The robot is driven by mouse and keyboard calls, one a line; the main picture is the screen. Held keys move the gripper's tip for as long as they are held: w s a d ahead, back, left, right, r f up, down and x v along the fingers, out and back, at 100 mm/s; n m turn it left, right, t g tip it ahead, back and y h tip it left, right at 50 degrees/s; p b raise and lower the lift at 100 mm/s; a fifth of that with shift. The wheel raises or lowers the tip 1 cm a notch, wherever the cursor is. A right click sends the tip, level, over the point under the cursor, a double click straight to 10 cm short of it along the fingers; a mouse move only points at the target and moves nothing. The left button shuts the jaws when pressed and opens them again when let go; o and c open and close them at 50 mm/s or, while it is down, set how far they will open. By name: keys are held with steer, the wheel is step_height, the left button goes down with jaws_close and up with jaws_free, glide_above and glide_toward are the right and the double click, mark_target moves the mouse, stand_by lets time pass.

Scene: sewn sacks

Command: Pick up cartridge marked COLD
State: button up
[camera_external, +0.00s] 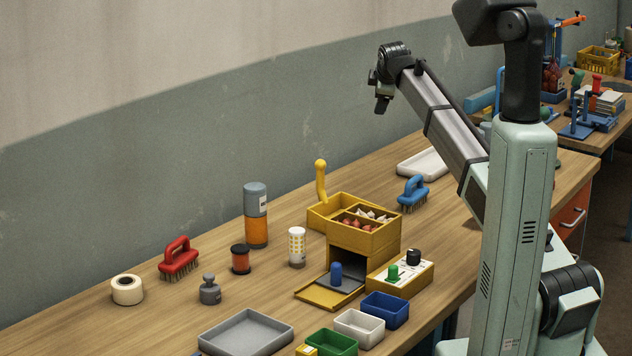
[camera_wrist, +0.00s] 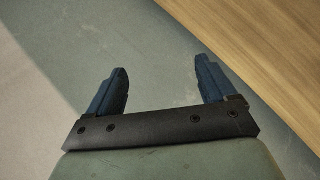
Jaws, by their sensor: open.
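I cannot read the word COLD on anything in view, so I cannot tell which object is the marked cartridge. A tall cylinder (camera_external: 256,215), grey above and orange below with a small pale label, stands upright near the wall. A shorter white cylinder with yellow dots (camera_external: 297,246) stands to its right. A small blue peg-shaped piece (camera_external: 336,273) stands at the front opening of the yellow box (camera_external: 365,238). My gripper (camera_external: 383,104) is raised high above the back of the bench. In the wrist view its blue fingers (camera_wrist: 163,68) are apart with nothing between them.
The wooden bench (camera_external: 110,322) also holds red (camera_external: 179,259) and blue (camera_external: 412,194) brushes, a tape roll (camera_external: 127,290), a grey weight (camera_external: 210,291), a spool (camera_external: 241,259), a grey tray (camera_external: 246,333) and small bins (camera_external: 385,309).

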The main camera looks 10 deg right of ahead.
steer(key=s+a+f+g+y, duration=0.1)
steer(key=s+a, duration=0.3)
steer(key=a, duration=0.3)
steer(key=s+a+g+y, duration=0.1)
steer(key=s+a+g, duration=0.1)
steer(key=s+a, duration=0.4)
steer(key=n+g, duration=0.2)
steer(key=g, duration=0.4)
glide_above(254, 200)
steer(key=w+d, duration=0.2)
steer(key=shift+w+a+f, duration=0.1)
steer(key=shift+f, duration=0.25)
steer(key=f, duration=0.2)
steer(key=a+f, duration=0.1)
steer(key=f, duration=0.4)
steer(key=shift+a+f, duration=0.15)
steer(key=shift+f, duration=0.2)
steer(key=shift+w+a+f, duration=0.1)
steer(key=shift+a+f, duration=0.05)
steer(key=shift+f, duration=1.25)
steer(key=shift+w+a+f, duration=0.1)
steer(key=shift+f, duration=1.25)
